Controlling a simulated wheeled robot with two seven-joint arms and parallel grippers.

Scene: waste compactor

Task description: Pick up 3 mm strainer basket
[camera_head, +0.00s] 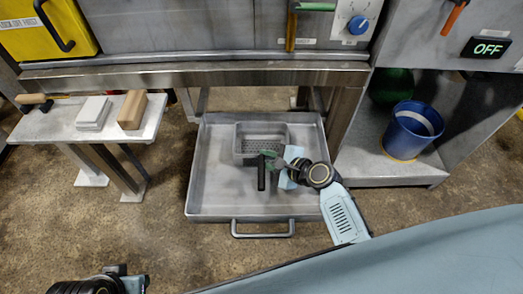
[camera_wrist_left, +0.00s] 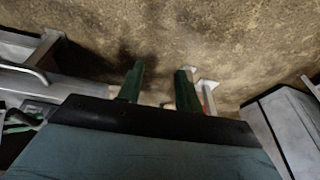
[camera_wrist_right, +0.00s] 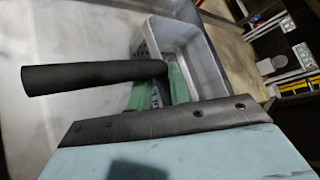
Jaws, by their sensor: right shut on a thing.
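The strainer basket (camera_head: 244,158) is a grey metal box with a perforated floor, inside the large grey tray (camera_head: 200,195) in the head view. Its black handle (camera_head: 261,174) points toward me. My right gripper (camera_head: 272,160) is at the basket's near side, its green fingers shut on the handle. In the right wrist view, the handle (camera_wrist_right: 85,77) sticks out left from between the fingers (camera_wrist_right: 160,92), with the basket (camera_wrist_right: 205,65) behind them. I cannot tell if the basket touches the tray floor. My left gripper (camera_wrist_left: 158,92) is open and empty, its fingers apart above the floor.
A side bench (camera_head: 60,125) on the left holds a white block (camera_head: 93,112), a wooden block (camera_head: 132,109) and a wooden-handled tool (camera_head: 32,99). A blue bucket (camera_head: 408,135) stands on the right shelf. The compactor frame (camera_head: 230,75) overhangs the tray's far end.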

